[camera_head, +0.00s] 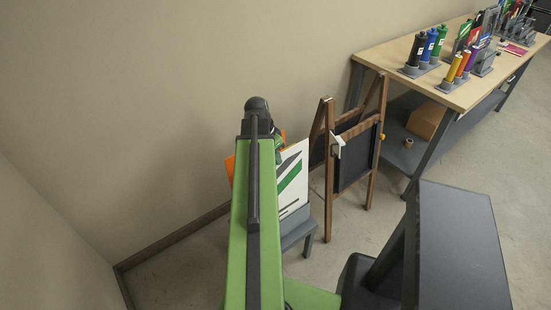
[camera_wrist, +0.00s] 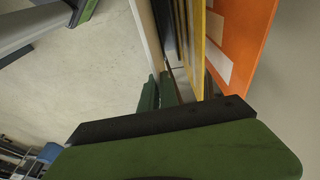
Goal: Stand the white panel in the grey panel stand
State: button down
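The white panel (camera_head: 292,182), with green and dark stripes, stands nearly upright just right of my arm in the head view. Its pale edge (camera_wrist: 148,32) shows in the wrist view, running down to my fingers. My gripper (camera_wrist: 160,92) has its two green fingers close together at that edge, one on each side. In the head view my gripper (camera_head: 279,145) is partly hidden behind my arm, at the panel's upper left. A grey stand-like piece (camera_head: 299,229) with legs shows below the panel. My arm hides part of both, so I cannot tell how the panel's foot sits.
An orange panel (camera_wrist: 238,45) and a yellow panel (camera_wrist: 196,35) stand close beside the white one. A wooden easel (camera_head: 329,165) with dark boards is just right. A workbench (camera_head: 470,88) with bottles is at the upper right. Floor is open at front right.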

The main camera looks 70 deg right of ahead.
aim_at(278, 180)
jog(key=f+b, duration=0.6)
jog(key=s+f+b, duration=0.1)
jog(key=f+b, duration=0.2)
jog(key=shift+a+f, duration=0.2)
jog(key=shift+a, duration=0.05)
dwell(0.6)
jog(key=c, duration=1.5)
grip_release()
jog(key=shift+c, duration=0.2)
jog(key=p+v, duration=1.6)
jog(key=v, duration=0.1)
jog(key=shift+r, duration=0.25)
